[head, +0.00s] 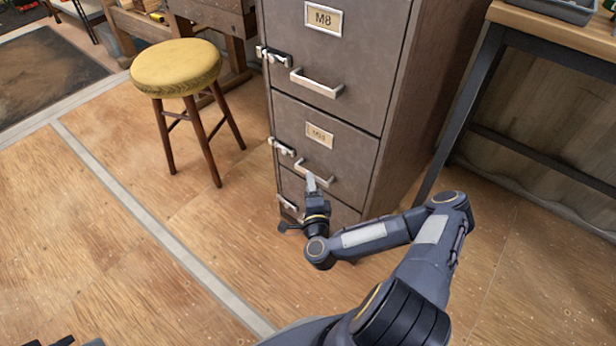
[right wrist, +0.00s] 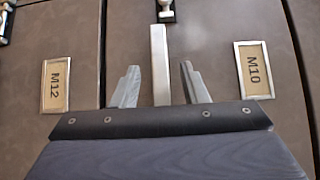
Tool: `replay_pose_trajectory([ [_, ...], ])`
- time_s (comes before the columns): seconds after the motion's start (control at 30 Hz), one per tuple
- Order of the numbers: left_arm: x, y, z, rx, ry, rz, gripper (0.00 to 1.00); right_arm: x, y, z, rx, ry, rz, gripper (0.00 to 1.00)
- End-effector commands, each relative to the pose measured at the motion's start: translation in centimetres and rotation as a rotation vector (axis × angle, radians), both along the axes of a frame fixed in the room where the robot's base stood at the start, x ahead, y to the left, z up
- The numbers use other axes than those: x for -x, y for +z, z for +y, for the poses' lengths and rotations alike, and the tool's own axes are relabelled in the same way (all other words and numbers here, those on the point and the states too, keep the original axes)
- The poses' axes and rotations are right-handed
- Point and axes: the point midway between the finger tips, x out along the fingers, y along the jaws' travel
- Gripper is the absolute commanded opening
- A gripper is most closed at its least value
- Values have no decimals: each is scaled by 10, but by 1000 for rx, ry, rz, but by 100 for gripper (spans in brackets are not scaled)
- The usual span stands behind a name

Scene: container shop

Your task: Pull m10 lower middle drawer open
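The M10 drawer (head: 345,150) is in the grey filing cabinet, below the M8 drawer, and looks flush and closed. Its pale bar handle (head: 303,167) sits under the label. My right gripper (head: 312,184) is at this handle. In the right wrist view the handle (right wrist: 159,55) runs between the two fingers of the right gripper (right wrist: 160,90), with a gap on each side; the fingers are open. The M10 label (right wrist: 256,70) is right of the handle there. A dark part of my left gripper (head: 65,342) barely shows at the bottom left edge; its fingers cannot be made out.
The M8 drawer (head: 350,55) is above, and the M12 label (right wrist: 56,86) marks the drawer below. Latches (head: 283,147) line the cabinet's left edge. A yellow stool (head: 177,68) stands left. A workbench (head: 560,38) is at right. Floor in front is clear.

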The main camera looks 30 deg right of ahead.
Motion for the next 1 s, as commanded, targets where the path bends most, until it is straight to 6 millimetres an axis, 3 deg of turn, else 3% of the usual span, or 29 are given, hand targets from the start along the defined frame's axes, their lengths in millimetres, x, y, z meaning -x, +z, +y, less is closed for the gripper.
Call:
replay_pose_trajectory([
  [0.3,0,-12,0,0,0,0,0,-40,-1,-16,1,2,0,40],
  [0.67,0,-12,0,0,0,0,0,-45,0,-18,0,3,2,39],
  [0.93,0,-12,0,0,0,0,0,-45,-1,-18,0,3,2,3],
  [1.0,0,-12,0,0,0,0,0,-45,-1,-18,0,3,2,0],
])
